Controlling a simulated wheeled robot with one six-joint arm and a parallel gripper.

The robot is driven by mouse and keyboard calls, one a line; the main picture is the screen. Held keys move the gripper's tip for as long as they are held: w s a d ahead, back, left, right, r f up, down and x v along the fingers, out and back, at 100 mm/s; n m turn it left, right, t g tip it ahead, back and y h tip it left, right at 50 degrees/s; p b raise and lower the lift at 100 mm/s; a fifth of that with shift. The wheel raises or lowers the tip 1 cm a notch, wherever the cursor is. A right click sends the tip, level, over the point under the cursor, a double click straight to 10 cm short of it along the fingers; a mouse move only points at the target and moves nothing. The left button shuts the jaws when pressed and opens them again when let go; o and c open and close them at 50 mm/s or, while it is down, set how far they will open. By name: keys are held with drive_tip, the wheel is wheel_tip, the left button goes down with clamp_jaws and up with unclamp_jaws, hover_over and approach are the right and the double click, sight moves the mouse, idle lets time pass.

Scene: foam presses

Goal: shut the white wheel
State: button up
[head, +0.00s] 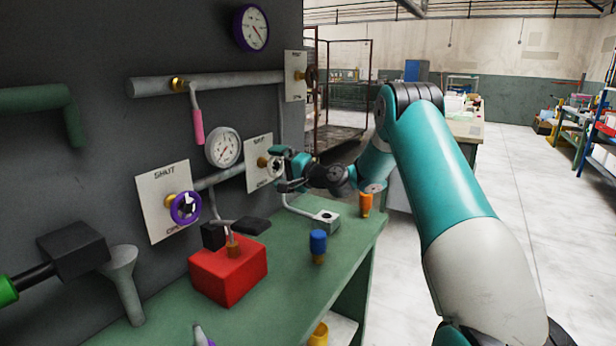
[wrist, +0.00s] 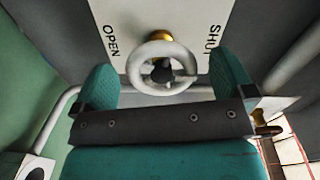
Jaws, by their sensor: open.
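The white wheel (wrist: 133,62) is in front of a pale plate (wrist: 120,20), on a brass stem, with OPEN on the left and SHUT on the right in the wrist view. It shows small in the head view (head: 277,168), partly covered by my gripper (head: 291,163). In the wrist view my gripper (wrist: 166,78) is open. One teal finger stands to each side of the wheel, with a gap on both sides. Its dark hub is seen within the ring.
A purple wheel (head: 174,214) is on another plate to the left, and a dark wheel (head: 312,74) is higher up. A red box (head: 228,272), a blue-topped fitting (head: 318,243) and an orange one (head: 366,203) stand on the green bench (head: 290,300). Pipes run along the wall.

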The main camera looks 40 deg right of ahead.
drive_tip(key=b+v, duration=0.4)
drive_tip(key=v, duration=1.1)
drive_tip(key=shift+s+d, duration=0.2)
drive_tip(key=shift+s, duration=0.15)
